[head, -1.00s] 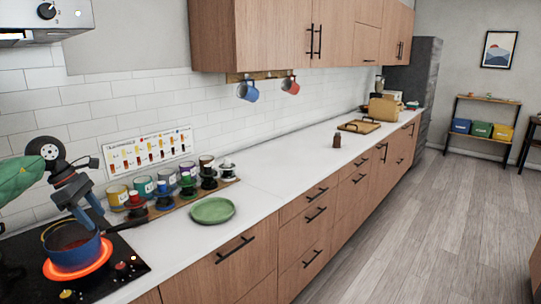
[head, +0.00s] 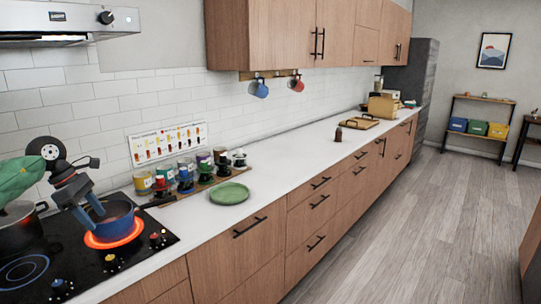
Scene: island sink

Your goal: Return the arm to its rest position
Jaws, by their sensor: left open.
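My left arm comes in from the left, with a green part at its rear. My left gripper (head: 83,205) points down over the blue pot (head: 112,217) at the pot's left side. Its jaws are open, and I cannot tell whether a fingertip touches the rim. The blue pot sits on a glowing red burner (head: 113,241) and has a dark handle (head: 160,202) pointing right. My right gripper is not in view.
A dark pot (head: 17,228) stands at the left of the cooktop. Several colored jars and stands (head: 188,178) line the wall beside a green plate (head: 229,193). The range hood (head: 70,24) hangs above. Two mugs hang on a rail (head: 268,75). The counter beyond is mostly clear.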

